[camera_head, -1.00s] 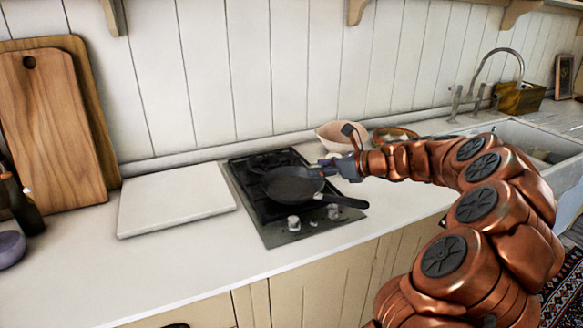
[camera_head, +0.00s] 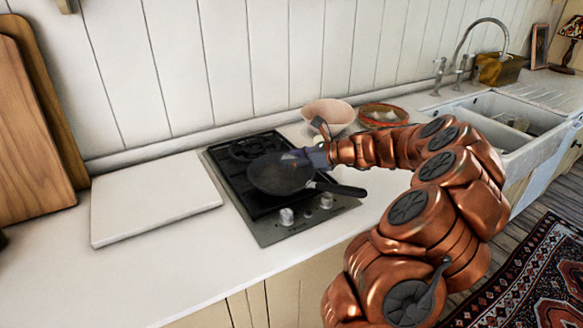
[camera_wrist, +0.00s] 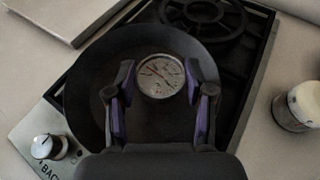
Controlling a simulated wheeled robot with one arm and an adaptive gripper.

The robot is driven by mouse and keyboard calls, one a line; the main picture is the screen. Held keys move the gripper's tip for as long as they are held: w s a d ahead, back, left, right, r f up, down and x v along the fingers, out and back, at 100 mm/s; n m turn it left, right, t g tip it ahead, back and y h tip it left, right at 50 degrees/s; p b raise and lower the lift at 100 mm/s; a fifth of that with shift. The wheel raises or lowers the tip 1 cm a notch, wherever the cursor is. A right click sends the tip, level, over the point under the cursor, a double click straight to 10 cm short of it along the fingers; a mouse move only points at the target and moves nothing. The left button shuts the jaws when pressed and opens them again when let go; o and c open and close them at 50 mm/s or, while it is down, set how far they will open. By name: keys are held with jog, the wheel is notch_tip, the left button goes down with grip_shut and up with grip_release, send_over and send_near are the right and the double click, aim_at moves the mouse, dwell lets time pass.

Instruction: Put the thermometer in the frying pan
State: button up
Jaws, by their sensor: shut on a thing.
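The thermometer (camera_wrist: 160,75) is a round silver-rimmed dial, seen face up between my fingertips in the wrist view. My gripper (camera_wrist: 160,92) is shut on it, with a purple-lined finger on either side. Both are over the dark frying pan (camera_wrist: 92,85); I cannot tell whether the thermometer touches the pan floor. In the head view the frying pan (camera_head: 268,180) sits on the hob with its handle pointing right. My gripper (camera_head: 300,158) reaches over its right side there, and the thermometer cannot be made out.
The black two-burner hob (camera_head: 225,165) has knobs at its front. A white board (camera_head: 150,198) lies to its left. A pale bowl (camera_head: 328,113) and an orange-rimmed dish (camera_head: 383,115) stand behind my arm. A small jar (camera_wrist: 297,105) is right of the hob.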

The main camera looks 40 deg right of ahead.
aim_at(294, 176)
jog(key=shift+f, duration=1.85)
jog(key=o, duration=0.9)
jog(key=shift+f, duration=0.15)
jog(key=shift+s+r, duration=0.1)
jog(key=shift+r, duration=0.1)
jog(key=b+v, duration=0.1)
jog(key=v, duration=1)
jog(key=shift+s+d+r, duration=0.1)
jog(key=shift+s+d, duration=0.1)
jog(key=shift+s, duration=0.15)
